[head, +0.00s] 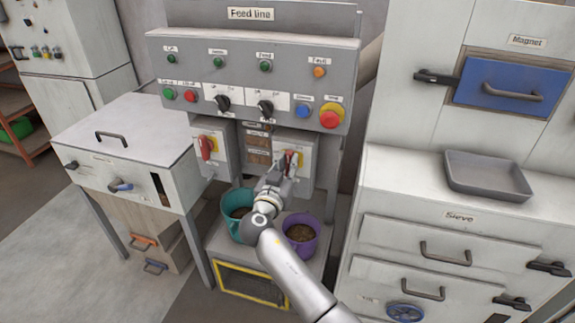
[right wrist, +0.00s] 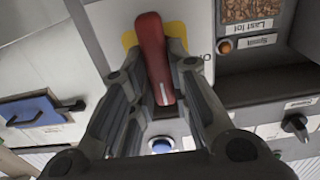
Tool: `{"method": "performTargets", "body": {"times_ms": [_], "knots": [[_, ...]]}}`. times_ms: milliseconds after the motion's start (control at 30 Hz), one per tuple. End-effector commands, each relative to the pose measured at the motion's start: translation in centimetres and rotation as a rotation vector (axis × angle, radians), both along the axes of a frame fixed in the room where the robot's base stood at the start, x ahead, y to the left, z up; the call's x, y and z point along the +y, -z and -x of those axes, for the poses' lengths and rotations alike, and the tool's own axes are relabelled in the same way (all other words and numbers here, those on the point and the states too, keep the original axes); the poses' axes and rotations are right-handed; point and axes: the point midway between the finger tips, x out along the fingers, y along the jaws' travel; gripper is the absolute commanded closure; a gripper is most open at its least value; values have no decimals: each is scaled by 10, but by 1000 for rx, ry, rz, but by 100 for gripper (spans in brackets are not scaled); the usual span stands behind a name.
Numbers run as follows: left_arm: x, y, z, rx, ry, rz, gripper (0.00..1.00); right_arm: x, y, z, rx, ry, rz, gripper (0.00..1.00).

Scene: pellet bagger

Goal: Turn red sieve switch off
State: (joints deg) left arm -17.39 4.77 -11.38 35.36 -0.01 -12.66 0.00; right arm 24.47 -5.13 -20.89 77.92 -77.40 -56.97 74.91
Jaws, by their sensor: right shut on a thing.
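A red rotary switch handle on a yellow plate (right wrist: 131,42) sits on the right-hand grey switch box (head: 303,146) below the Feed line panel. My right gripper (head: 285,168) is at this box, mostly covering the switch in the head view. In the right wrist view the red handle (right wrist: 153,50) stands between the two fingers, which are shut on it; it leans slightly, with a white mark near its lower end. The box's label cannot be read. A similar red switch (head: 207,147) is on the left-hand box. My left gripper is not in view.
The Feed line panel (head: 250,75) with buttons and black knobs is just above. A teal bucket (head: 232,226) and a purple bucket (head: 303,246) stand below my arm. A grey tray (head: 487,170) lies on the Sieve cabinet at right.

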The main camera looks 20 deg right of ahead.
Motion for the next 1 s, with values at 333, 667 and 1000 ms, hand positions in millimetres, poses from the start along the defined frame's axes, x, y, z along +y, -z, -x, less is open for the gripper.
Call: {"method": "performTargets", "body": {"times_ms": [333,667,1000], "knots": [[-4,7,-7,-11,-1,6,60,0,1,-1,37,0,58,100],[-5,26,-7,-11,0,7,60,2,1,-2,177,1,269,100],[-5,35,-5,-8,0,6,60,4,0,-3,359,2,538,100]]}}
